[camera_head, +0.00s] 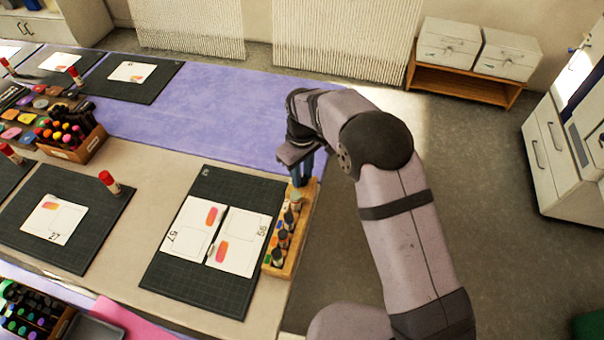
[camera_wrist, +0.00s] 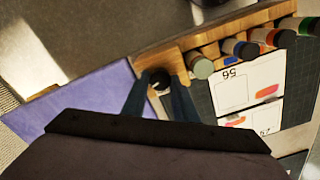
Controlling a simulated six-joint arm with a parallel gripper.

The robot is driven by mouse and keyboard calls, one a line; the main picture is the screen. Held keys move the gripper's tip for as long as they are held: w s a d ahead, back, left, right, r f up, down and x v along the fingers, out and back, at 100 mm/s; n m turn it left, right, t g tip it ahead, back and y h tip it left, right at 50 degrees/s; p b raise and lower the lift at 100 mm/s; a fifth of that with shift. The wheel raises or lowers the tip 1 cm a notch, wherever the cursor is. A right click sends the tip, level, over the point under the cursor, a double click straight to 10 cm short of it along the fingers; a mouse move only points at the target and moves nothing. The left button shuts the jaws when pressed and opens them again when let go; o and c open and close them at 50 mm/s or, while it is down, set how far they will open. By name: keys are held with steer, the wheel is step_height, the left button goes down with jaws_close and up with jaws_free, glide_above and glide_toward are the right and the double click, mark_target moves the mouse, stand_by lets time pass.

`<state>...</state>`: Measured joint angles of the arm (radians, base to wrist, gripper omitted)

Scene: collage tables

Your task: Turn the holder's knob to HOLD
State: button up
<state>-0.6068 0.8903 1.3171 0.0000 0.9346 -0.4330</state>
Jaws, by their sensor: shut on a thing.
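The wooden holder (camera_head: 311,193) stands along the right edge of the table, with several capped markers in a row. In the wrist view the holder (camera_wrist: 215,33) runs from the centre to the upper right. Its small black knob (camera_wrist: 158,77) sits at the near end and has a pale mark on top. My gripper (camera_wrist: 159,88) is shut on the knob, one finger on each side. In the head view my gripper (camera_head: 302,180) is at the holder's far end and hides the knob. No HOLD lettering can be read.
Left of the holder, a dark cutting mat (camera_head: 262,190) bears two cards, 57 (camera_head: 187,232) and 56 (camera_head: 243,238). Another mat with card 27 (camera_head: 53,220) and a red-capped glue stick (camera_head: 109,182) lies farther left. A box of markers (camera_head: 85,150) stands behind. Floor is clear beyond the table's right edge.

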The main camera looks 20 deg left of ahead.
mark_target(302, 178)
steer(key=shift+r+m, duration=0.1)
steer(key=shift+m, duration=1.3)
steer(key=o, duration=1.1)
steer(key=shift+c, duration=0.2)
steer(key=shift+r+b, duration=1.05)
steer(key=shift+r, duration=2.6)
